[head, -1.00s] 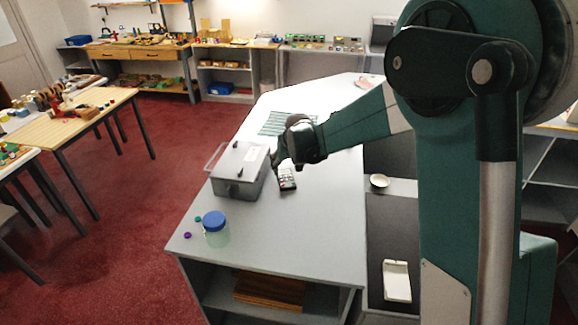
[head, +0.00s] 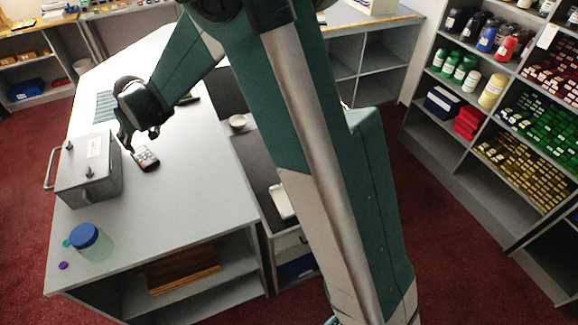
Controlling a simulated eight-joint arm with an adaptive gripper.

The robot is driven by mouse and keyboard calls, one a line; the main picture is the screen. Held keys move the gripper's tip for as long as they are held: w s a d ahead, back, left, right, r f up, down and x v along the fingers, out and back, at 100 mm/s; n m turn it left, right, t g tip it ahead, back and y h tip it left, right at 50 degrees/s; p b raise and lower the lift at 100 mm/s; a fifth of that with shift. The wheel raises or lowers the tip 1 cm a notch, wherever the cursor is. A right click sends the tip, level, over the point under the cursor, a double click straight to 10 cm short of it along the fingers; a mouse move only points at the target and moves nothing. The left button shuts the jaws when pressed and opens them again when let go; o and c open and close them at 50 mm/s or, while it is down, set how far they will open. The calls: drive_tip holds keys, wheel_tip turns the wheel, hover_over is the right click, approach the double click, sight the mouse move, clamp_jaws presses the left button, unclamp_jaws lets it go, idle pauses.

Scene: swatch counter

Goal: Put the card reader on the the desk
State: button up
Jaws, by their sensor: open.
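The card reader (head: 146,158), a small dark handheld unit with light keys, lies on the pale grey counter top (head: 190,196) in the head view. It is just right of a grey metal box. My gripper (head: 139,142) is open, with its fingers pointing down just above the card reader's far end. I see no object between the fingers. I cannot tell whether a fingertip touches the card reader. Which surface is the desk is not clear from this view.
The grey box (head: 88,172) with a side handle stands close left of the card reader. A blue-lidded jar (head: 86,238) and small caps are near the front left. A small bowl (head: 238,121) and white tray (head: 281,202) lie on the dark lower surface. Shelves (head: 490,120) stand at right.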

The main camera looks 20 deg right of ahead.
drive_tip(key=s+d+r+m+h, duration=0.1)
drive_tip(key=s+d+r, duration=0.7)
drive_tip(key=s+d, duration=0.3)
drive_tip(key=s+d+r+m, duration=0.1)
drive_tip(key=s+d+r, duration=0.7)
drive_tip(key=d, duration=0.4)
drive_tip(key=s+d+f, duration=0.1)
drive_tip(key=s+d, duration=0.4)
drive_tip(key=s, duration=0.3)
drive_tip(key=s+d+f+m+t, duration=0.1)
drive_tip(key=s+d, duration=0.3)
drive_tip(key=s, duration=0.5)
drive_tip(key=s+d+f+m+h, duration=0.1)
drive_tip(key=s+d, duration=0.4)
drive_tip(key=s, duration=0.4)
drive_tip(key=shift+s+d+t, duration=0.15)
drive_tip(key=shift+d+t, duration=0.15)
drive_tip(key=shift+o, duration=0.5)
